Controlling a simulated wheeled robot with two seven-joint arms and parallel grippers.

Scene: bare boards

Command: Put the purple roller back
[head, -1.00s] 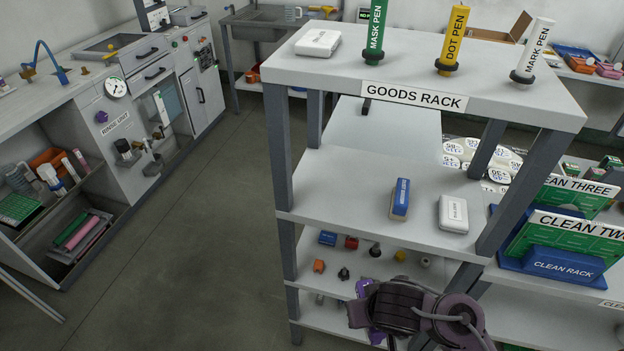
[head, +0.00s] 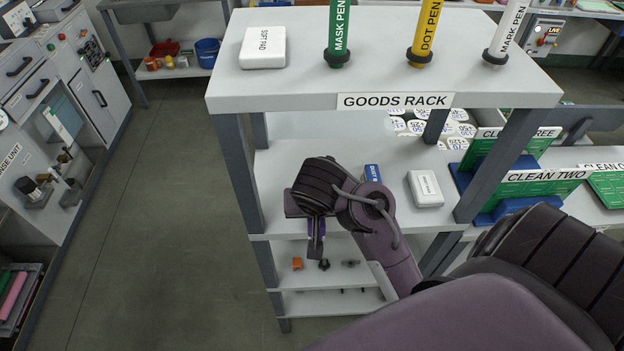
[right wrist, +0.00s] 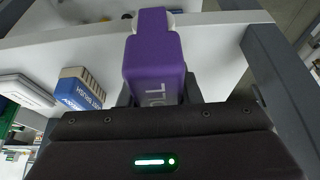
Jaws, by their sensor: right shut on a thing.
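The purple roller (right wrist: 153,60) is in the jaws of my right gripper, with part of some pale lettering showing on its face. In the head view my right gripper (head: 316,245) is in front of the goods rack (head: 400,70), around the height of its middle shelf, and only a sliver of purple shows behind my wrist. In the right wrist view the roller stands out beyond the dark gripper body, close to a white shelf edge (right wrist: 215,18). I cannot tell whether it touches the shelf. My left gripper is out of view.
On the middle shelf are a blue brush (head: 372,173) and a white box (head: 425,189). Small parts, one an orange piece (head: 297,263), lie on the lower shelf. Rack posts (head: 237,170) flank the shelves. Open floor (head: 160,230) lies to the left.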

